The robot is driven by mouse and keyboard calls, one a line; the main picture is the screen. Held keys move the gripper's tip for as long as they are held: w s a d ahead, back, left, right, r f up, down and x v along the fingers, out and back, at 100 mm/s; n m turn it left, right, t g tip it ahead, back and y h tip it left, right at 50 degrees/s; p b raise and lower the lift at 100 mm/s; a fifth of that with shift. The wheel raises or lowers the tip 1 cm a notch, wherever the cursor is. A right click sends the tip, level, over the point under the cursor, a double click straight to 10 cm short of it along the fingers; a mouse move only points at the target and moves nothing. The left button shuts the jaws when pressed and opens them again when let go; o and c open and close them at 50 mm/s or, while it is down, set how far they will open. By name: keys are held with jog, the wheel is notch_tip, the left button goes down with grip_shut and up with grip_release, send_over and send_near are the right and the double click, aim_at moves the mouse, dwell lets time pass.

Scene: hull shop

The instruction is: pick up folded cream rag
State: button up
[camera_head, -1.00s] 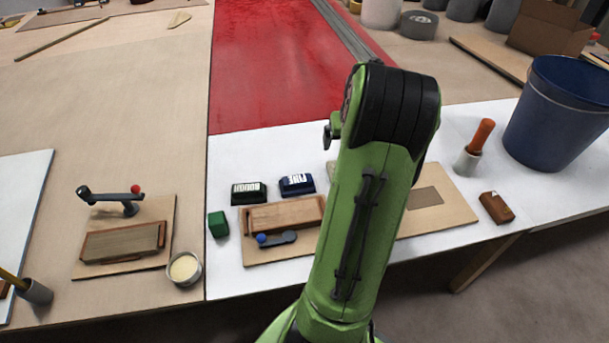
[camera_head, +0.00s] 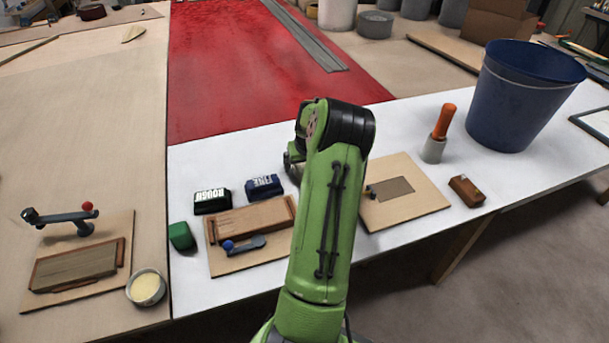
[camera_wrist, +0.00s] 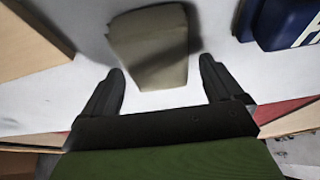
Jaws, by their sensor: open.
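The folded cream rag (camera_wrist: 150,45) lies on the white tabletop in the wrist view and looks greyish-tan. It sits just beyond and partly between the fingertips of my gripper (camera_wrist: 162,66). My gripper is open and empty, with one dark finger to each side. I cannot tell the height of the fingers above the table. In the head view my green arm covers the spot where the rag lies, and the gripper is mostly hidden behind the arm.
A blue FINE block (camera_head: 264,187) and a black ROUGH block (camera_head: 212,201) stand left of my arm. A wooden board (camera_head: 405,210) lies to its right. A blue bucket (camera_head: 522,105), an orange-handled tool (camera_head: 443,122) and a brown block (camera_head: 467,190) stand further right.

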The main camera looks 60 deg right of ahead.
jog(key=shift+w+d+f, duration=0.1)
jog(key=shift+d+f, duration=0.05)
jog(key=shift+f, duration=0.2)
jog(key=shift+r, duration=0.1)
jog(key=c, duration=1)
notch_tip(320, 180, up, 10)
jog(key=p, duration=0.3)
jog(key=shift+c, duration=0.2)
